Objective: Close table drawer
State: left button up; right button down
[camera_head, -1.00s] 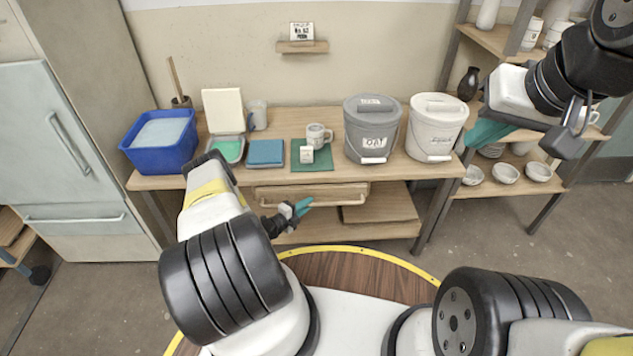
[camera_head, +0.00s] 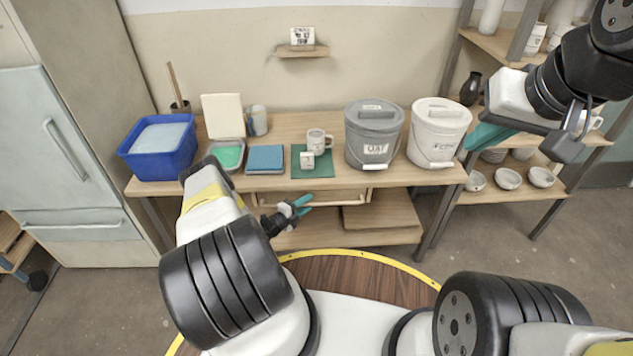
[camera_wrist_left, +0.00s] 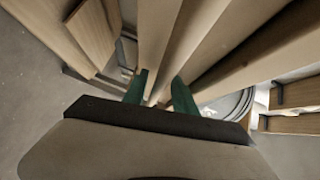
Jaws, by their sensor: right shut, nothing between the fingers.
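The table drawer (camera_head: 342,196) is a light wood drawer below the front edge of the wooden table (camera_head: 415,172). My left gripper (camera_head: 303,206) is at the drawer's front, near its middle. Its teal fingers are apart, and whether they touch the drawer is unclear. In the left wrist view the two green fingers (camera_wrist_left: 159,93) stand apart, with pale wooden boards beyond and between them. My right gripper (camera_head: 487,136) is shut and empty, held high at the right, in front of the shelf rack. My left forearm hides the part of the table left of the drawer.
On the table stand a blue tub (camera_head: 160,150), a green tray (camera_head: 229,155), a blue block (camera_head: 265,158), a mug (camera_head: 319,141), a grey bucket (camera_head: 373,140) and a white bucket (camera_head: 437,135). A lower shelf (camera_head: 385,212) lies beneath. A rack with bowls (camera_head: 508,179) is right.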

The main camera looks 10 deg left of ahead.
pick_arm(q)
jog(key=f+v, duration=0.1)
jog(key=v, duration=0.6)
jog(key=shift+s+a+r, duration=0.15)
jog(key=shift+s+r, duration=0.15)
jog(key=shift+r, duration=0.1)
